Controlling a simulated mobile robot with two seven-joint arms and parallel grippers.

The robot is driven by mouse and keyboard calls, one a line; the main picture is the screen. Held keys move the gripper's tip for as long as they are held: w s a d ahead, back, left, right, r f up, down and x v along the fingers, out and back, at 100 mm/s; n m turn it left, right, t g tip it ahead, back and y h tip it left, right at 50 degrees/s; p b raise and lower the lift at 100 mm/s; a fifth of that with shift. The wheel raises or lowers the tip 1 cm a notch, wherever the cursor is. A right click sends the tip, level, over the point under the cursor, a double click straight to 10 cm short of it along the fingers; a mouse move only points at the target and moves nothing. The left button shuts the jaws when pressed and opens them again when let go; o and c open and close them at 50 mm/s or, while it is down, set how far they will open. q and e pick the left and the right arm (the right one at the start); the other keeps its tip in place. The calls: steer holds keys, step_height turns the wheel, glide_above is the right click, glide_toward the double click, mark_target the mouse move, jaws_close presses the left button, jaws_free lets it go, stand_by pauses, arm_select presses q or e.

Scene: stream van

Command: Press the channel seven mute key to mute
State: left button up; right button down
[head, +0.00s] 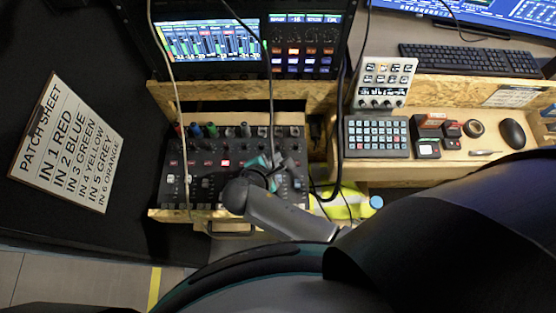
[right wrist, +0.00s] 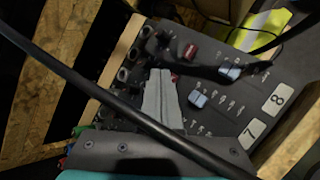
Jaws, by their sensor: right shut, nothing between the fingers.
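The mixer (head: 207,190) stands on a wooden shelf in the middle of the head view. My right gripper (head: 275,163) is shut and empty over its right part. In the right wrist view the grey fingers (right wrist: 161,75) point along the mixer panel. The channel seven label (right wrist: 252,134) lies at lower right, with a pale fader cap (right wrist: 198,99) on its strip. The channel seven mute key (right wrist: 174,77) shows as a bit of dark red right beside the fingertips, mostly hidden by them. Contact is unclear. The red channel eight key (right wrist: 191,51) is clear of the fingers. My left gripper is out of view.
A black cable (right wrist: 95,99) crosses the wrist view in front of the fingers. Cables also hang over the mixer in the head view. A wooden edge (right wrist: 110,75) borders the panel. A keypad (head: 377,137) stands to the right.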

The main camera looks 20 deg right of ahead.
steer(key=shift+f, duration=0.1)
stand_by(0.4)
steer(key=shift+f, duration=0.4)
steer(key=shift+f+b, duration=0.25)
steer(key=shift+b, duration=0.05)
stand_by(0.4)
steer(key=shift+r, duration=0.1)
steer(key=shift+r+p, duration=0.65)
steer(key=shift+p, duration=0.3)
step_height(320, 180, up, 6)
steer(key=p, duration=0.7)
